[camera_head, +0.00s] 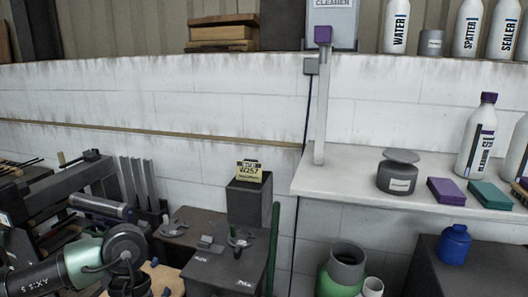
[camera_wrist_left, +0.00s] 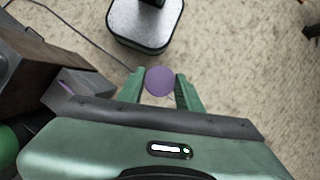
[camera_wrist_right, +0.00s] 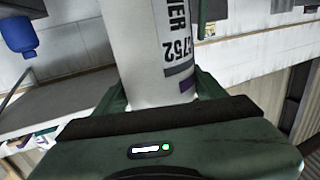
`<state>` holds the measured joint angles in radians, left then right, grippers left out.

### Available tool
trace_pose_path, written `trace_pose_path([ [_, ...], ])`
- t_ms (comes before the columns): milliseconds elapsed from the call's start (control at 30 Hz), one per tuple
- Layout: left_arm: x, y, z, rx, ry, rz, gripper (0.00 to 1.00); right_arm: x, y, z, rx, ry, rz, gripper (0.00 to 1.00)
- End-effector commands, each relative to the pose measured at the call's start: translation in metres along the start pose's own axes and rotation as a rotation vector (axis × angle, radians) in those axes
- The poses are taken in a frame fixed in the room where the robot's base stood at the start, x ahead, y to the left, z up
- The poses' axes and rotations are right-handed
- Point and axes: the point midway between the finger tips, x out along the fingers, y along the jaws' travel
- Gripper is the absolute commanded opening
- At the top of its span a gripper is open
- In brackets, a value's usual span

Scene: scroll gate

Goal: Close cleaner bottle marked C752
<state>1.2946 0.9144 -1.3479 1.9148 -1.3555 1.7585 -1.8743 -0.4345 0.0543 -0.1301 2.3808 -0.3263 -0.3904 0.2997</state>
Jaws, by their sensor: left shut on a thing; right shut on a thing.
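In the right wrist view my right gripper (camera_wrist_right: 152,92) is shut on a white bottle (camera_wrist_right: 138,50), the cleaner bottle. Its label shows "752" and the end of a word, with a purple band below. The bottle's far end is cut off by the picture edge, so its mouth is hidden. In the left wrist view my left gripper (camera_wrist_left: 160,92) is shut on a round purple cap (camera_wrist_left: 160,80), held between the fingertips above the floor. Neither gripper shows in the head view, so I cannot tell how far apart cap and bottle are.
Another cleaner bottle (camera_head: 474,148) with a purple cap stands on the white shelf (camera_head: 345,178), near a grey tin (camera_head: 397,176) and purple and teal boxes. A blue container (camera_head: 455,245) stands on a dark surface at lower right.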

Motion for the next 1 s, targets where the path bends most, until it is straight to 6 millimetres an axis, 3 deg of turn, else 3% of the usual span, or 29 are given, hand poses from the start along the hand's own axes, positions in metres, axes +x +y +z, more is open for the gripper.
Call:
trace_pose_path([
  [100, 0.001, 0.012, 0.006, 0.150, 0.001, -0.063, 0.00, -0.007, -0.004, 0.003, 0.003, 0.005, 0.012, 0.00],
  [233, 0.002, 0.016, 0.009, 0.221, 0.000, -0.091, 0.00, -0.010, -0.005, 0.004, 0.002, 0.005, 0.018, 0.00],
  [767, 0.003, 0.017, 0.009, 0.226, -0.001, -0.091, 0.00, -0.010, -0.006, 0.004, 0.001, 0.006, 0.016, 0.00],
  [1000, 0.003, 0.017, 0.009, 0.226, -0.001, -0.091, 0.00, -0.012, -0.024, 0.007, -0.004, 0.008, -0.075, 0.00],
])
